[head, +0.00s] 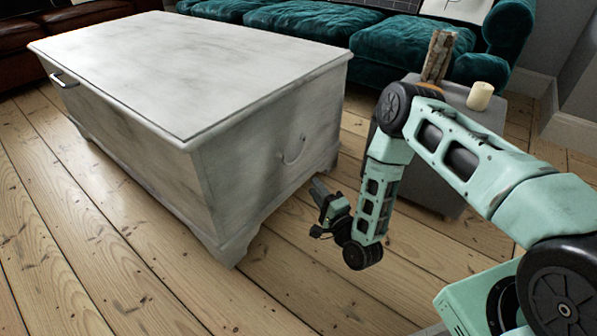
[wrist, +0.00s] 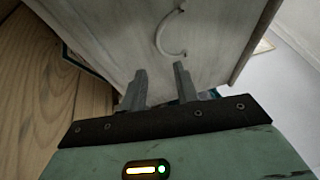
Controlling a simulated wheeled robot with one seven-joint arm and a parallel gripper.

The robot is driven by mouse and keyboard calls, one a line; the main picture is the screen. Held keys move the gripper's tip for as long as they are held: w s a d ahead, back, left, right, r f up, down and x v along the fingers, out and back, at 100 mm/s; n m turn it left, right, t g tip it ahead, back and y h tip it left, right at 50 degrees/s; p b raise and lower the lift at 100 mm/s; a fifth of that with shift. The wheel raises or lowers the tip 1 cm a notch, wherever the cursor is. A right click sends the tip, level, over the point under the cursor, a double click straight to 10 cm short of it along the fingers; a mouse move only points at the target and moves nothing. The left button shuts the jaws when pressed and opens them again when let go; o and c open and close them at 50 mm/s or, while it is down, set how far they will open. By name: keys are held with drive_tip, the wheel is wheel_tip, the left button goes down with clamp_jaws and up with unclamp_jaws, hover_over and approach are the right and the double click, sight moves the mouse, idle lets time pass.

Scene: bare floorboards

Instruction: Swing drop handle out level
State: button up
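A large whitewashed wooden chest (head: 190,70) stands on the floorboards. A pale curved drop handle (head: 294,161) hangs against its right end face and is close in colour to the wood. In the wrist view the handle (wrist: 159,36) is a thin C-shaped curve beyond my fingertips. My gripper (head: 317,188) is low beside that end face, below and to the right of the handle. In the wrist view my gripper (wrist: 160,68) has its two fingers apart, with nothing between them. The fingertips appear clear of the handle.
A dark handle (head: 63,80) sticks out from the chest's long side. A teal sofa (head: 420,45) stands behind. A grey side table (head: 465,108) with a candle (head: 480,96) and a wooden ornament (head: 437,55) stands behind my arm. Floorboards (head: 110,240) in front are clear.

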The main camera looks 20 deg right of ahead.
sight(295, 161)
drive_tip(key=b+x, duration=0.4)
drive_tip(key=x, duration=0.6)
drive_tip(key=shift+w+b, duration=0.25)
drive_tip(key=shift+b, duration=0.1)
drive_tip(key=shift+a, duration=0.1)
clamp_jaws()
